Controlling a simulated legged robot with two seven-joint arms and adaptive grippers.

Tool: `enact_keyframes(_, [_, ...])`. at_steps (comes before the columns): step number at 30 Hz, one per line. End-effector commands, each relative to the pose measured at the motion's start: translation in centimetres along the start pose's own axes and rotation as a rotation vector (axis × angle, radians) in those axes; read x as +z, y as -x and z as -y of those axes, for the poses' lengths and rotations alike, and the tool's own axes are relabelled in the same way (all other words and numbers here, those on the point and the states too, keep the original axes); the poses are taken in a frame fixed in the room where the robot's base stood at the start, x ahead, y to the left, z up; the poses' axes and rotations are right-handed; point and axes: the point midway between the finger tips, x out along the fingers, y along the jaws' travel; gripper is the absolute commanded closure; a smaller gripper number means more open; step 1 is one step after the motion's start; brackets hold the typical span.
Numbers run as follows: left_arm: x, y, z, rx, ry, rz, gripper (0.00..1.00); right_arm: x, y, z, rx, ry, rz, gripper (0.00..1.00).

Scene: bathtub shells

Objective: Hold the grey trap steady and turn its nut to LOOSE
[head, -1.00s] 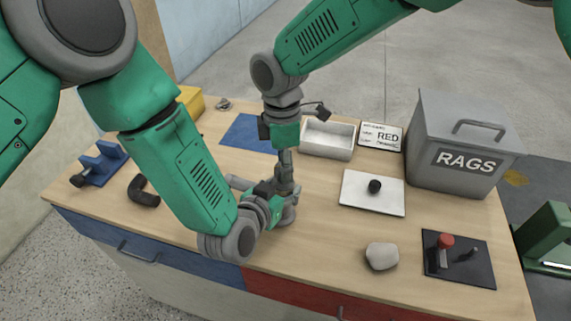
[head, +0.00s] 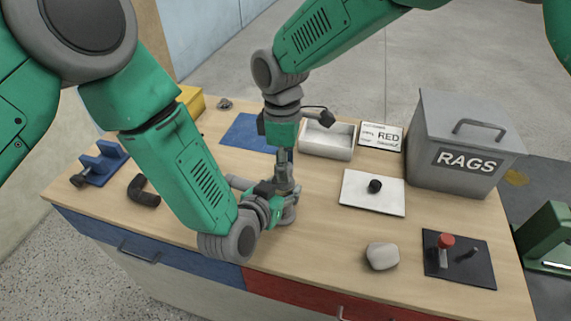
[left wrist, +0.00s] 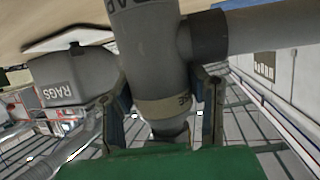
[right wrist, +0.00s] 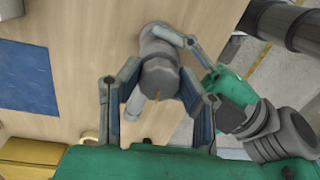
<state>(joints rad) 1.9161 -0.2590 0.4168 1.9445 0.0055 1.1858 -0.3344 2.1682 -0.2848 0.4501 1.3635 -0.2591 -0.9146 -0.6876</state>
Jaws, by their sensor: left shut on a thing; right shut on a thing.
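The grey trap (head: 291,211) stands upright on the bench, its side pipe (head: 240,182) pointing left. In the left wrist view its body (left wrist: 152,50) carries partly hidden lettering, with a pale band (left wrist: 165,104) ending in "SE". My left gripper (head: 272,203) is shut on the trap from the side, low down. My right gripper (head: 284,172) points down from above, shut on the nut at the trap's top. In the right wrist view the nut (right wrist: 160,79), with a small orange mark, sits between my right fingers (right wrist: 155,110). Most of the nut is hidden in the head view.
A grey RAGS bin (head: 462,140) stands at the back right. A white plate with a black knob (head: 372,203), a stone-like lump (head: 382,256) and a dark plate with a red knob (head: 458,270) lie right. A blue vise (head: 102,163) and black clamp (head: 143,190) lie left.

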Motion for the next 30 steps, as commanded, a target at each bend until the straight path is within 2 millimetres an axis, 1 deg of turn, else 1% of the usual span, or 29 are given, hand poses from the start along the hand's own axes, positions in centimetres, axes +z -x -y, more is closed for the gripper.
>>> enact_keyframes(2, [0.1, 0.1, -0.2, 0.004, 0.000, 0.002, 0.93, 0.0, 0.0, -0.2, 0.006, -0.001, -0.002, 0.97])
enact_keyframes(3, [0.1, 0.1, -0.2, 0.004, 0.000, 0.002, 0.93, 0.0, 0.0, -0.2, 0.006, -0.001, -0.002, 0.65])
enact_keyframes(4, [0.1, 0.1, -0.2, 0.004, 0.000, 0.002, 0.93, 0.0, 0.0, -0.2, 0.006, -0.001, -0.002, 0.54])
enact_keyframes(5, [0.1, 0.1, -0.2, 0.004, 0.000, 0.002, 0.93, 0.0, 0.0, -0.2, 0.006, -0.001, -0.002, 0.47])
enact_keyframes(14, [0.1, 0.1, -0.1, 0.002, 0.000, 0.002, 0.93, 0.0, 0.1, -0.1, 0.003, 0.001, -0.001, 0.47])
enact_keyframes(17, [0.1, 0.1, -0.1, 0.002, 0.000, 0.002, 0.93, 0.0, 0.6, -0.1, 0.004, 0.001, -0.002, 0.47])
enact_keyframes(20, [0.1, 0.1, -0.1, 0.001, 0.000, 0.002, 0.93, -0.1, 2.0, -0.2, 0.006, 0.001, -0.003, 0.47])
enact_keyframes(27, [0.1, 0.1, 0.0, 0.000, 0.000, 0.002, 0.93, -0.1, 7.2, -0.2, 0.006, 0.000, -0.004, 0.47])
enact_keyframes(30, [0.1, 0.0, 0.0, 0.000, 0.000, 0.002, 0.93, -0.1, 9.1, -0.2, 0.005, 0.000, -0.004, 0.47])
